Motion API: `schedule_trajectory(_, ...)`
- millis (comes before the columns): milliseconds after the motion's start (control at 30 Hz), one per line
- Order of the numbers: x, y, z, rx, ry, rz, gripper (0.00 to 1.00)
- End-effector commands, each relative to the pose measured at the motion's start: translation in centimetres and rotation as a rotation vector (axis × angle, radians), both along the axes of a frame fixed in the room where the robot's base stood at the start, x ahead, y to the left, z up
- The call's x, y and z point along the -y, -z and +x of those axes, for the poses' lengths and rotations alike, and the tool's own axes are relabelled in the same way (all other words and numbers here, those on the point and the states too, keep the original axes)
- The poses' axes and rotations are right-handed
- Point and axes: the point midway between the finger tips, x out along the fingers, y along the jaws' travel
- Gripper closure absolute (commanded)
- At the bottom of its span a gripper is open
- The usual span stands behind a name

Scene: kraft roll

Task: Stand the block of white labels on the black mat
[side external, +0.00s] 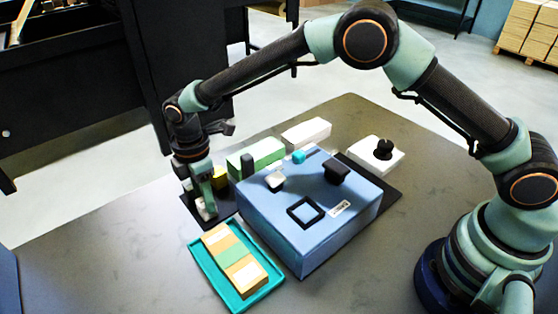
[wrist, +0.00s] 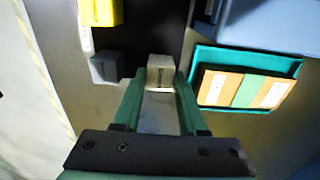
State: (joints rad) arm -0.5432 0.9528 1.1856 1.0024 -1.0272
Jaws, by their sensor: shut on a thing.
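The block of white labels (wrist: 161,72) is between my fingertips in the wrist view, and its pale end faces the camera. In the side view the block (side external: 208,209) shows as a small white piece low under my gripper (side external: 204,203). My gripper (wrist: 160,78) is shut on it. The black mat (side external: 226,209) lies under and around the gripper, partly hidden by it. In the wrist view the mat (wrist: 150,35) is the dark area behind the block. I cannot tell whether the block touches the mat.
A yellow piece (side external: 219,178) and a grey block (wrist: 104,69) stand close to the gripper. A big blue box (side external: 308,225) with small items on top stands to the right. A teal tray (side external: 273,290) holding banded tan blocks lies in front. Green (side external: 262,152) and white (side external: 307,132) blocks are behind.

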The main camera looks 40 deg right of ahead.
Motion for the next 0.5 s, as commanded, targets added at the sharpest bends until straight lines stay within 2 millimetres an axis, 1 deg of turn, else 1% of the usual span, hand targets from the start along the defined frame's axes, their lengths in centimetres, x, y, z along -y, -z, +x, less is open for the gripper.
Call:
schedule_trajectory(467,0.01,0.54,-0.01,-0.001,0.000,0.000,1.00)
schedule_trajectory(500,0.00,0.52,-0.01,0.000,0.000,0.000,0.43)
